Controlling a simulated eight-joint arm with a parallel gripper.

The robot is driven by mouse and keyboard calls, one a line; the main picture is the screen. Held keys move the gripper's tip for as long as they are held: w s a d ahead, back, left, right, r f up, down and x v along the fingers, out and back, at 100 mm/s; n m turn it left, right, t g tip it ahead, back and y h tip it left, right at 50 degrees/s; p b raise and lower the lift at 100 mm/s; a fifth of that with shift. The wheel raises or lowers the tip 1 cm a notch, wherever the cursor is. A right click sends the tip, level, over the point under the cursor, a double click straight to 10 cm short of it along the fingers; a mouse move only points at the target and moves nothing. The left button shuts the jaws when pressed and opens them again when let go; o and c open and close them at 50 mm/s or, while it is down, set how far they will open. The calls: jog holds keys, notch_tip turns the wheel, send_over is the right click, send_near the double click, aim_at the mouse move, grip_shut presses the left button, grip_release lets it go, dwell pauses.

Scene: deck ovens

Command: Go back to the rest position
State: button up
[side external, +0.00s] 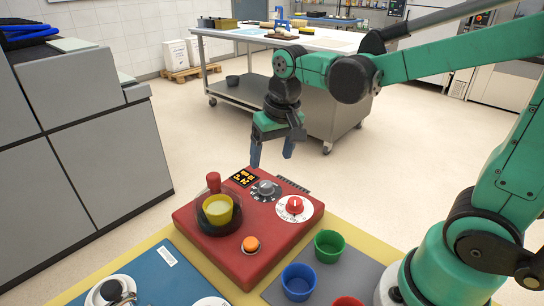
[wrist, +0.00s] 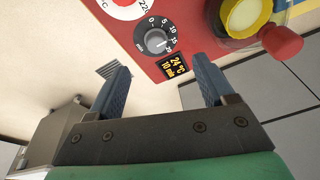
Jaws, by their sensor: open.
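My gripper (side external: 271,156) is open and empty, held in the air above the far edge of a red control box (side external: 240,263). In the wrist view my gripper (wrist: 158,86) shows two blue fingers set wide apart with nothing between them. The box carries a grey dial (side external: 265,188), also in the wrist view (wrist: 153,40), a red knob on a white dial (side external: 295,206), an orange button (side external: 251,244) and a small display (side external: 243,178).
A green cup (side external: 329,245), a blue cup (side external: 298,281) and a partly cut-off red cup (side external: 347,301) stand right of the box. A blue mat (side external: 150,278) lies at left. A grey cabinet (side external: 95,150) stands at left and a metal trolley (side external: 325,100) behind. Open floor lies between them.

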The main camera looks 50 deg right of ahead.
jog(key=shift+s+a+r+n+t, duration=0.15)
jog(key=shift+s+a+n+t, duration=0.1)
jog(key=shift+s+n+t, duration=0.5)
jog(key=shift+s+a+r+n+t, duration=0.2)
jog(key=shift+s+n+t, duration=0.25)
jog(key=shift+s+t, duration=0.5)
jog(key=shift+s+a+r+n+t, duration=0.1)
jog(key=shift+s+a+n+t, duration=0.2)
jog(key=shift+s+n+t, duration=0.55)
